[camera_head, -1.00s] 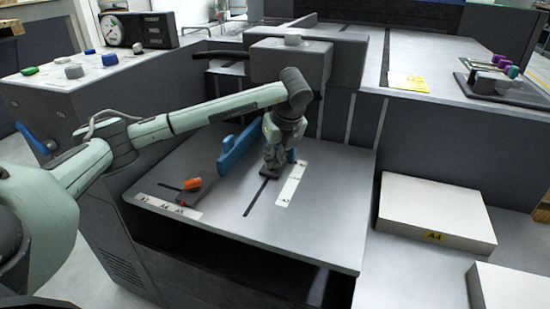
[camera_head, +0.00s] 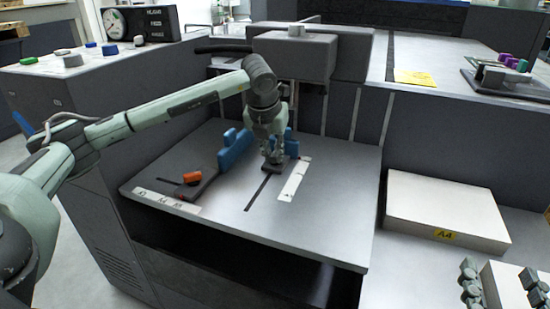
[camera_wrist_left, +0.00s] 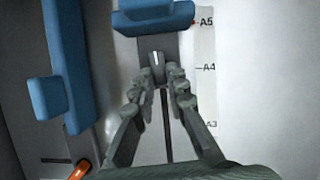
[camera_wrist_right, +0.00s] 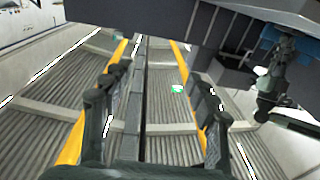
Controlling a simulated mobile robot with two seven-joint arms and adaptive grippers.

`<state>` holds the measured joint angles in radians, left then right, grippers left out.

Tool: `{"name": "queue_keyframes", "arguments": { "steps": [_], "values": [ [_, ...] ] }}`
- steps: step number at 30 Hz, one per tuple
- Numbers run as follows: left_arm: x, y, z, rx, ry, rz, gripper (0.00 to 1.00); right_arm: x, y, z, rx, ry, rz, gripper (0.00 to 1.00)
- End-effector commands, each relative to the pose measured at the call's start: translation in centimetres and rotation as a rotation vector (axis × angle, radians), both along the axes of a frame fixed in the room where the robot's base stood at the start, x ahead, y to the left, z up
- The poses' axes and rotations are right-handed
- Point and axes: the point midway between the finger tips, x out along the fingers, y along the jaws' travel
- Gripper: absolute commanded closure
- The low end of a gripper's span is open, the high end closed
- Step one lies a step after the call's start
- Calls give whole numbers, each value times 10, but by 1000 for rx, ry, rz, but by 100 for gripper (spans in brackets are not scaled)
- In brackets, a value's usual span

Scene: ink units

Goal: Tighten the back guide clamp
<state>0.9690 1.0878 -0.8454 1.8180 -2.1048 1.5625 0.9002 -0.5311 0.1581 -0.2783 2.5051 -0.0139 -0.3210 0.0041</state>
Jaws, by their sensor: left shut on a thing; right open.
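The blue back guide (camera_head: 291,142) stands on the grey table at the far end of the slot. In the left wrist view the guide (camera_wrist_left: 152,17) lies across the slot near the A5 mark. Its dark clamp (camera_wrist_left: 157,62), with a pale line on top, sits just in front. My left gripper (camera_head: 271,161) points down at the clamp. Its fingers (camera_wrist_left: 158,92) are on both sides and shut on it; the exact contact is partly hidden. My right gripper (camera_head: 500,286) is open and empty at the lower right; its spread fingers also show in the right wrist view (camera_wrist_right: 158,105).
A long blue side guide (camera_head: 238,150) stands left of the slot, with an orange lever (camera_head: 192,177) before it. A white scale strip (camera_head: 294,180) lies right of the slot. A grey housing (camera_head: 292,55) overhangs behind. A pale A4 stack (camera_head: 447,210) lies right.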

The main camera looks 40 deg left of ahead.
Motion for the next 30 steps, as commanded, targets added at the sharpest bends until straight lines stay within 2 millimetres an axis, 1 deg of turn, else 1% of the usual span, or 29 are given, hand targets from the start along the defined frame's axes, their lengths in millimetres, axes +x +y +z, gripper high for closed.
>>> {"name": "queue_keyframes", "arguments": {
  "steps": [3,6,9,12,17,24,30],
  "values": [
    [0,3,-1,0,-3,-108,100,-5,8,21,50,-98,18,41],
    [-1,5,0,0,-2,-204,100,-9,11,34,81,-157,28,41],
    [-1,7,0,-1,-2,-297,100,-12,13,43,99,-192,32,41],
    [-1,8,1,-1,-2,-391,100,-13,14,46,105,-204,34,41],
    [0,11,1,-1,0,-536,100,-10,12,41,89,-174,29,41],
    [1,13,2,-1,-2,-718,100,-3,5,17,32,-66,11,41],
    [2,15,2,0,-1,-822,100,1,-2,-3,-9,17,-4,41]
  ]
}}
